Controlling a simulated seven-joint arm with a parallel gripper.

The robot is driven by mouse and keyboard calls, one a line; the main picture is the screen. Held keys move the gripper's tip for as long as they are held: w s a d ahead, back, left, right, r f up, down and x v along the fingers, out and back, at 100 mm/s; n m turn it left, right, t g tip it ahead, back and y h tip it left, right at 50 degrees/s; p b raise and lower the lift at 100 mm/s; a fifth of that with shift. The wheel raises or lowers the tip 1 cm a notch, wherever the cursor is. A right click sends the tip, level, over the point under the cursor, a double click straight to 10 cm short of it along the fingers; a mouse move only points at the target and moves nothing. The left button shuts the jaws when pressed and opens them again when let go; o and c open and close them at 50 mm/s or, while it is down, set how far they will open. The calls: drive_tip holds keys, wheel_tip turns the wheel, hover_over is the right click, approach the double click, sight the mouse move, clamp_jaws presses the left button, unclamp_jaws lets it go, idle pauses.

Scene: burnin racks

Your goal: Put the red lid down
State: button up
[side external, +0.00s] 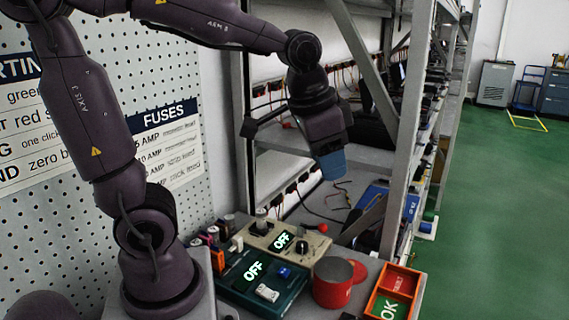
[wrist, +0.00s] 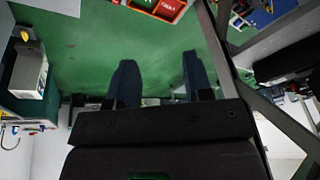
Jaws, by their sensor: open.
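My gripper (side external: 332,165) is high above the bench, well clear of the container, with blue fingers. In the wrist view my gripper (wrist: 160,78) has its two fingers apart with nothing between them.
A two-part orange tray (side external: 394,292), with a red part and a green OK part, stands right of the container. A teal box (side external: 262,290) and a beige box (side external: 287,241), both with OFF displays, stand left. A metal rack (side external: 402,130) rises behind.

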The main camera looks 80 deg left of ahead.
drive_tip(key=s+d+n+t, duration=0.1)
drive_tip(key=s+d+t, duration=0.1)
drive_tip(key=s, duration=0.5)
drive_tip(key=shift+s+d+r+h, duration=0.25)
drive_tip(key=shift+s+r+h, duration=0.05)
drive_tip(key=shift+s+r, duration=0.15)
